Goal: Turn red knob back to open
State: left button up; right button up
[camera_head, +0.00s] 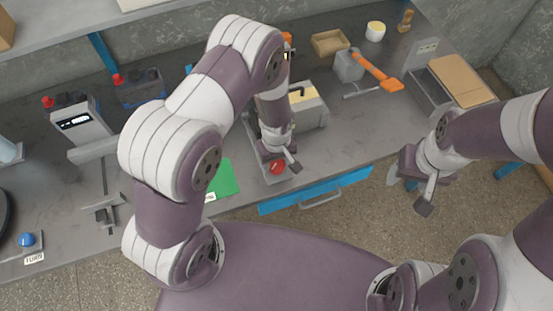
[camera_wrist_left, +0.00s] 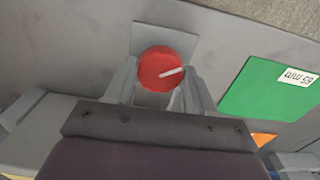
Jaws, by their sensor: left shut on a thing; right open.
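The red knob (camera_head: 277,167) sits on a small grey plate near the front edge of the workbench, below my left gripper. In the left wrist view the knob (camera_wrist_left: 166,70) is round, with a white line pointing right and slightly up. My left gripper (camera_head: 283,158) reaches down to it. Its fingers (camera_wrist_left: 158,85) stand on either side of the knob and are shut on it. My right gripper (camera_head: 413,193) is open and empty, off the bench's front edge at the right.
A green card (camera_head: 226,180) lies left of the knob; it also shows in the left wrist view (camera_wrist_left: 262,88). A blue knob (camera_head: 27,240) is at the far left. A grey box (camera_head: 308,107) stands behind the left gripper. An orange-handled tool (camera_head: 378,72) lies farther back. A blue drawer (camera_head: 315,191) is below the bench edge.

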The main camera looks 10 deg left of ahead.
aim_at(276, 163)
pick_arm(q)
jog(key=n, duration=0.5)
jog(key=shift+w+r+n, duration=0.1)
jog(key=shift+w+n, duration=0.1)
jog(key=shift+n, duration=0.1)
jog(key=n, duration=0.5)
jog(key=shift+n, duration=0.3)
jog(key=o, duration=1)
jog(key=shift+o, duration=0.2)
jog(key=shift+s, duration=0.1)
jog(key=shift+r, duration=0.1)
notch_tip(276, 163, up, 12)
jog(key=shift+r+b, duration=0.25)
jog(key=shift+b, duration=0.2)
